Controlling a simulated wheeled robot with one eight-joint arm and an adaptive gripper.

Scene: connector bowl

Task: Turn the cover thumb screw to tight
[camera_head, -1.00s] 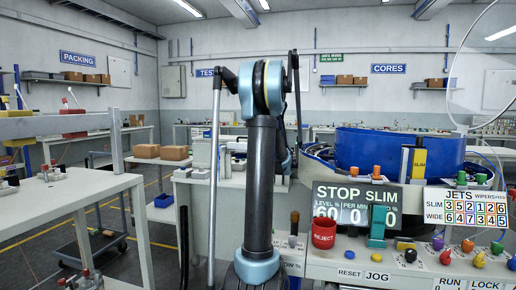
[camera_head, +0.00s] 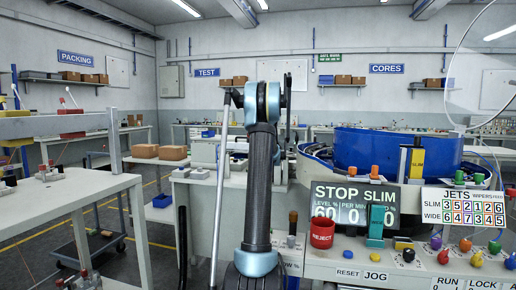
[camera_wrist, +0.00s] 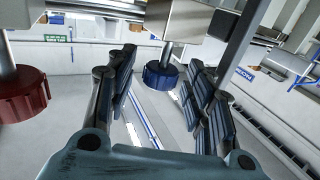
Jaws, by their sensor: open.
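My gripper (camera_wrist: 162,64) is open in the wrist view, with dark padded fingers left and right. A blue ribbed knob (camera_wrist: 160,76) on a metal stem shows between the fingertips, with nothing closed on it. A larger red ribbed knob (camera_wrist: 20,96) on a metal stem stands at the left, outside the fingers. I cannot tell from any label which knob is the cover thumb screw. In the head view my arm stands upright in the middle, and my gripper cannot be made out there.
In the wrist view a metal block (camera_wrist: 180,20) sits above the blue knob. In the head view a control bench with a stop display (camera_head: 354,203), a red reject cup (camera_head: 321,233) and a blue bowl (camera_head: 395,150) stands right; a pale table (camera_head: 70,196) stands left.

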